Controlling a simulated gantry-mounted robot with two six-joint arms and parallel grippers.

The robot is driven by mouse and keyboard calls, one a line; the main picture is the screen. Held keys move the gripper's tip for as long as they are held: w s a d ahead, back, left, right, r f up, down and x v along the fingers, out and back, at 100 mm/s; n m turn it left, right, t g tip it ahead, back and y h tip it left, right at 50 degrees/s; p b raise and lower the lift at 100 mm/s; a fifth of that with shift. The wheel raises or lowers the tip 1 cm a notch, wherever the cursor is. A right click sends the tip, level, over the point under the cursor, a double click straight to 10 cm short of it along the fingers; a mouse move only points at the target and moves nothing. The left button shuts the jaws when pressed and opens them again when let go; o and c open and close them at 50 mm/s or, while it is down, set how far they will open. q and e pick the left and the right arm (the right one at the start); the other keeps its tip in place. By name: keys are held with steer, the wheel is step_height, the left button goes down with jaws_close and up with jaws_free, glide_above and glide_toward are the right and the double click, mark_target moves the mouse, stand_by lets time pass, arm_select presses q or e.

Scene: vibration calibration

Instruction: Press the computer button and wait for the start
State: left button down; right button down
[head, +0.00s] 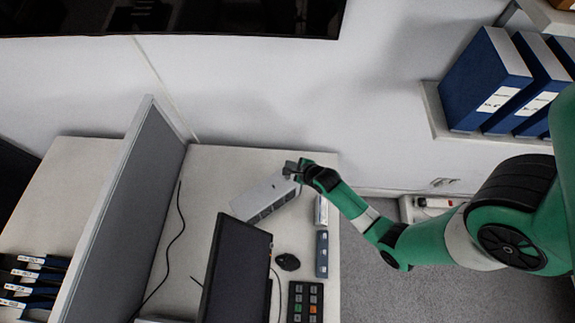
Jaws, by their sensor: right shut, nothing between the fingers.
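The computer (262,196) is a light grey box with dark vents on its side, sitting at an angle at the back of the white desk. My right gripper (291,170) is shut and empty, at the right end of the computer. It overlaps that end in the picture, so I cannot tell whether it touches. The button is not discernible; the gripper may cover it. The monitor (235,268) in front shows only a dark face, with no lit picture visible. My left gripper is not in view.
A black mouse (288,262), a keypad with coloured keys (305,302) and small boxes (321,254) lie on the desk's right side. A grey partition (126,215) stands at left with a cable (172,245) beside it. Blue binders (486,80) stand on a shelf at upper right.

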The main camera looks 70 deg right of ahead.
steer(key=b, duration=0.8)
glide_above(290, 179)
step_height(290, 179, down, 9)
steer(key=shift+a+r, duration=0.1)
steer(key=shift+r, duration=0.1)
steer(key=shift+f, duration=0.1)
stand_by(1.2)
steer(key=shift+f, duration=0.3)
steer(key=shift+f+b, duration=0.4)
steer(key=shift+b, duration=0.1)
stand_by(0.4)
steer(key=shift+r+p, duration=0.8)
step_height(290, 179, up, 5)
steer(key=p, duration=0.4)
steer(key=shift+p, duration=0.4)
